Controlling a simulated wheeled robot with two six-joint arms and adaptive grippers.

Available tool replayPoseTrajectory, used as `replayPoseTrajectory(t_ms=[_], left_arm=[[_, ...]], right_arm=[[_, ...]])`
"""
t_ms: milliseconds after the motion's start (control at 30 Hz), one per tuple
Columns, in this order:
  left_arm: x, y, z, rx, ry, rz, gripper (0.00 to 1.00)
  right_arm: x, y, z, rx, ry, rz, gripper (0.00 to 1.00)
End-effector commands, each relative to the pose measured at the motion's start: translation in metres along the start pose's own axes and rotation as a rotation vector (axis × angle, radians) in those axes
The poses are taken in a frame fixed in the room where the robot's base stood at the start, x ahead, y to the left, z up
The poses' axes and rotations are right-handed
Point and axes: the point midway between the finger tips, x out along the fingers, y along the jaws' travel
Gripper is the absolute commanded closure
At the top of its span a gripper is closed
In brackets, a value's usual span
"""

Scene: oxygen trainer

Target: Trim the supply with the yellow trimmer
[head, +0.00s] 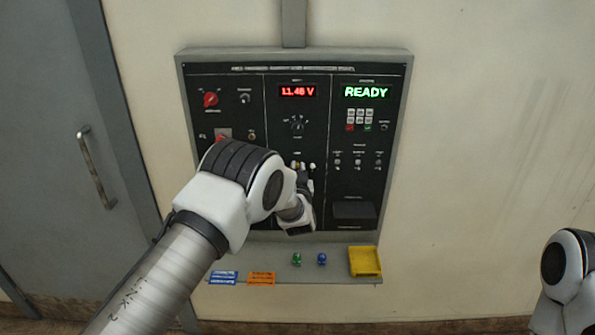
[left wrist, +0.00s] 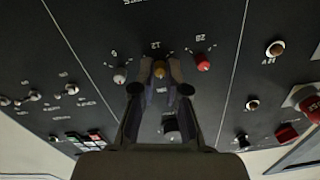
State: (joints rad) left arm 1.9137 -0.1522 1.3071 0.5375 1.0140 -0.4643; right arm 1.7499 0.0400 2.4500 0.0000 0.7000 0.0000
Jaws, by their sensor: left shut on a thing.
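The yellow trimmer (left wrist: 159,70) is a small knob on the black panel, in a row between a white knob (left wrist: 120,76) and a red knob (left wrist: 203,62) in the left wrist view. My left gripper (left wrist: 159,80) is shut on the yellow trimmer, one finger on each side. In the head view my left gripper (head: 302,172) reaches the lower middle of the panel, and my arm hides part of it. The red supply display (head: 298,92) reads about 11.46 V; the last digit is blurred. My right gripper is out of frame.
A green READY display (head: 366,92) and keypad (head: 360,116) are on the right of the panel. A shelf (head: 325,272) below holds a green piece (head: 296,260), a blue piece (head: 322,259) and a yellow tray (head: 365,261). A grey door (head: 60,190) is at left.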

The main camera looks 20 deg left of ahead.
Motion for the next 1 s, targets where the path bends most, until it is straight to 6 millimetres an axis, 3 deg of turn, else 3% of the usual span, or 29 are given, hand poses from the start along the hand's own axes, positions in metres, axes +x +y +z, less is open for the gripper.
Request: replayPoseTrajectory(t_ms=[600, 1000], left_arm=[[0.0, 0.001, 0.004, 0.377, 0.011, -0.002, 1.0], [0.0, 0.001, 0.002, 0.611, 0.016, -0.002, 1.0]], right_arm=[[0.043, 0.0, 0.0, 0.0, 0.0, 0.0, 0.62], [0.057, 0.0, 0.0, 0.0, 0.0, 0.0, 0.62]])
